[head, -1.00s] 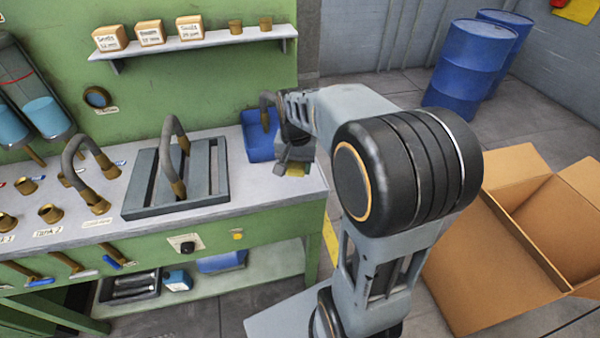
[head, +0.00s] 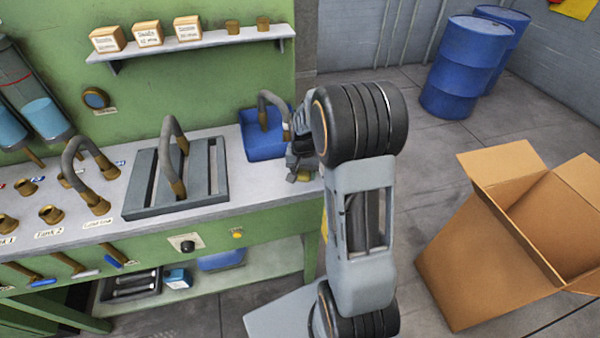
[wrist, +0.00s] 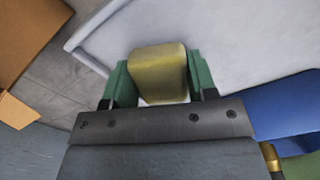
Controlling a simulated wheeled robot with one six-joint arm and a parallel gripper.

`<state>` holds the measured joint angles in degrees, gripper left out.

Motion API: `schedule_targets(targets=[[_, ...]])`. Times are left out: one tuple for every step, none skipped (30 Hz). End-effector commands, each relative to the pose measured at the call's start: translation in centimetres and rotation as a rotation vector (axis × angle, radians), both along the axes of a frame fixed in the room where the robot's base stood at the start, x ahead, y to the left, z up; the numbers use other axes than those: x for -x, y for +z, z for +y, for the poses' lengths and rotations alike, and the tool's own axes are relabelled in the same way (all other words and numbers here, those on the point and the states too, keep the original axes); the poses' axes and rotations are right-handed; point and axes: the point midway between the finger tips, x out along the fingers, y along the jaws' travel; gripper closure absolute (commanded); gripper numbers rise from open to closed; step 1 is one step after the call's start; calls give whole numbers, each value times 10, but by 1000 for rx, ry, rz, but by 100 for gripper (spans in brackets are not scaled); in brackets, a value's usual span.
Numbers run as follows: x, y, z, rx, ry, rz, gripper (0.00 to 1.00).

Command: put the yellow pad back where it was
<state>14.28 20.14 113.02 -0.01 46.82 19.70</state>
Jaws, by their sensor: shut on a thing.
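The yellow pad (wrist: 158,72) is a small block between the two green fingers of my gripper (wrist: 159,84) in the wrist view. My gripper is shut on it, with a finger against each side. In the head view my gripper (head: 300,170) is at the right end of the workbench, just right of the blue tray. Only a sliver of the yellow pad (head: 304,178) shows there below the jaws. The pale worktop (wrist: 235,45) lies behind the pad in the wrist view; whether the pad touches it I cannot tell.
The blue tray (head: 252,147) has a grey hose arching over it, close to my gripper. A slatted grey rack (head: 215,170) with another hose stands further left. A cardboard box (head: 470,260) and blue barrels (head: 462,65) stand on the floor at right. The worktop's front right corner looks clear.

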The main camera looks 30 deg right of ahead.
Motion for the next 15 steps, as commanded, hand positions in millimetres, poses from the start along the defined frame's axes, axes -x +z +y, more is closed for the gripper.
schedule_targets(targets=[[0, 0, 0, 1, 0, -1, 73], [0, 0, 0, 1, 0, -1, 73], [0, 0, 0, 1, 0, -1, 73], [0, 0, 0, 0, 0, 0, 73], [0, 0, 0, 0, 0, 0, 73], [0, 0, 0, 0, 0, 0, 73], [0, 0, 0, 0, 0, 0, 73], [0, -1, 0, 0, 0, 0, 73], [0, -3, 0, 0, 0, 0, 73], [0, -4, 0, 0, 0, 0, 73], [0, -5, 0, 0, 0, 0, 73], [0, -4, 0, 0, 0, 0, 45], [0, -3, 0, 0, 0, 0, 42], [0, -3, 0, 0, 0, 0, 39], [0, -3, 0, 0, 0, 0, 35]])
